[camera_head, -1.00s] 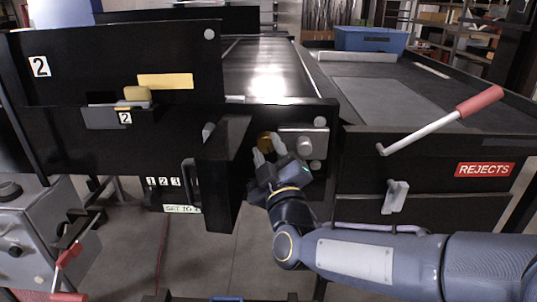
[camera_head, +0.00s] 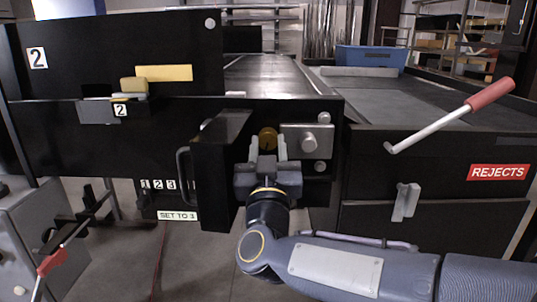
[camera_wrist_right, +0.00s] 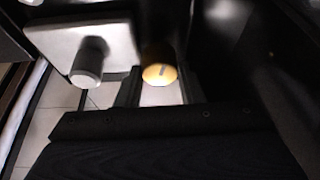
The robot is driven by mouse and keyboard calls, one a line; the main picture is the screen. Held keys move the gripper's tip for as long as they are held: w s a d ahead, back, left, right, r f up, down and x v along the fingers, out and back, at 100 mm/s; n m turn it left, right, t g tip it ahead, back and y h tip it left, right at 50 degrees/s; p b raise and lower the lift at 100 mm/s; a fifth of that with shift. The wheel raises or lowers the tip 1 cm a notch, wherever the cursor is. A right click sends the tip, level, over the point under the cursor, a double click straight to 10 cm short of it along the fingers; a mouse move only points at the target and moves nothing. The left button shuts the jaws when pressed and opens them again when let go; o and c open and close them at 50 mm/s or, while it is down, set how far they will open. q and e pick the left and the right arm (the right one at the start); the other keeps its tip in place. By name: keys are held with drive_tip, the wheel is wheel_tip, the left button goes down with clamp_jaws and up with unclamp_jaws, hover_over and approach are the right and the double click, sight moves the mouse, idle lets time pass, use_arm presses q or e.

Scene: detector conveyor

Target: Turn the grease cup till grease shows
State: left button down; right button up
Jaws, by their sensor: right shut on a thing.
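The brass grease cup (camera_head: 268,135) sits in the recess behind the open black door, to the left of a grey plate with a round knob. In the right wrist view the cup (camera_wrist_right: 160,74) shows a round yellow face with a short dark mark. My right gripper (camera_head: 268,146) points into the recess, its two fingers shut on the cup from left and right. The fingers hide part of the cup's sides. My left gripper is in neither view.
The open black door (camera_head: 215,175) stands close to the left of my right gripper. The grey plate (camera_head: 296,137) with its knob is close on the right. A red-handled lever (camera_head: 450,115) sticks out farther right, above the REJECTS label (camera_head: 498,172).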

drive_tip(key=shift+f+m, duration=0.1)
drive_tip(key=shift+m, duration=0.3)
drive_tip(key=o, duration=1)
drive_tip(key=shift+s, duration=0.1)
drive_tip(key=v, duration=0.7)
drive_tip(key=shift+s+f, duration=0.15)
drive_tip(key=shift+s, duration=0.15)
